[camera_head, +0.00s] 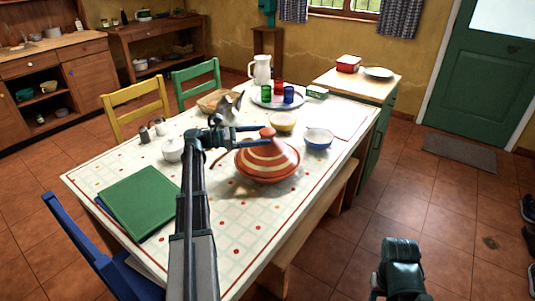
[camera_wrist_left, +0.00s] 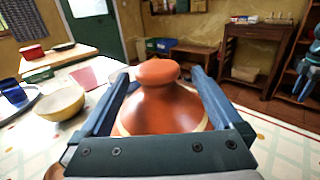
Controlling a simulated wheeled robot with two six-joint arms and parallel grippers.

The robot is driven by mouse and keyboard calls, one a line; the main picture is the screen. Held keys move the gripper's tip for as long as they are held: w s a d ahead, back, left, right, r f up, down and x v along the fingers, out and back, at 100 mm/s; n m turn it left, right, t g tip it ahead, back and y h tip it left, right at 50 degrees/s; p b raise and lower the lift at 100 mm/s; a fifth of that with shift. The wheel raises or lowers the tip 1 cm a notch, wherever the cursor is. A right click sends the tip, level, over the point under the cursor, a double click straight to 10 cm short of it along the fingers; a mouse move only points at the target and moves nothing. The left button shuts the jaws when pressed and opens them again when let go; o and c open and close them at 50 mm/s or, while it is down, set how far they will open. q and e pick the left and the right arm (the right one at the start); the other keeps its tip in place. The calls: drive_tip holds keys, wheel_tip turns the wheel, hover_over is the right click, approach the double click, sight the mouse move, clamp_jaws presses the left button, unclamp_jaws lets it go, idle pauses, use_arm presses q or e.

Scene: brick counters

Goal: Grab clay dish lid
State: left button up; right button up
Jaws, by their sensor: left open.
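The clay dish lid (camera_head: 268,160) is an orange-brown cone with cream bands and a round knob on top. It sits on the dish at the table's right side in the head view, and its dish is mostly hidden below it. The lid also fills the middle of the left wrist view (camera_wrist_left: 165,108). My left gripper (camera_head: 256,137) is open at the top of the lid. In the wrist view its two blue-grey fingers (camera_wrist_left: 158,76) stand on either side of the knob, with gaps visible. My right gripper's fingers are not in view; only a dark part of my right arm shows.
A blue and white bowl (camera_head: 318,138) and a yellow bowl (camera_head: 282,122) stand close behind the lid. A tray (camera_head: 262,101) with coloured cups is farther back. A green folder-like item (camera_head: 141,202) lies at the left. A bench (camera_head: 310,225) runs along the table's right side.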

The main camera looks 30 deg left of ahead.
sight(276, 141)
use_arm(q)
drive_tip(key=shift+r+x, duration=0.1)
drive_tip(key=shift+x, duration=1.35)
drive_tip(key=shift+r+x, duration=0.15)
drive_tip(key=shift+x, duration=1.35)
drive_tip(key=shift+w+a, duration=0.1)
drive_tip(key=shift+a, duration=0.05)
clamp_jaws()
